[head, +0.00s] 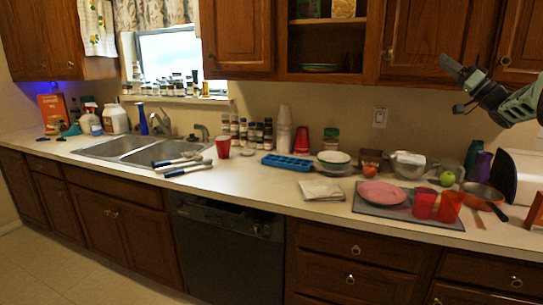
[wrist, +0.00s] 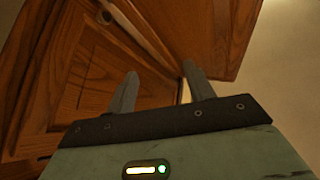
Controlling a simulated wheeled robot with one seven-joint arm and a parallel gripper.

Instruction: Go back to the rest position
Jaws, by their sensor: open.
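My gripper (head: 456,72) is at the upper right of the head view, raised in front of the upper cabinets and well above the counter. In the wrist view its two fingers (wrist: 160,90) stand apart with nothing between them. Behind the fingers are brown wooden cabinet doors (wrist: 110,60) and a pale wall strip. My gripper holds nothing and touches nothing that I can see.
Below my gripper the counter holds a grey mat (head: 372,211) with a pink plate (head: 381,193) and red cups (head: 424,204), a pan (head: 478,192) and a green apple (head: 447,179). The sink (head: 130,148) is at the left.

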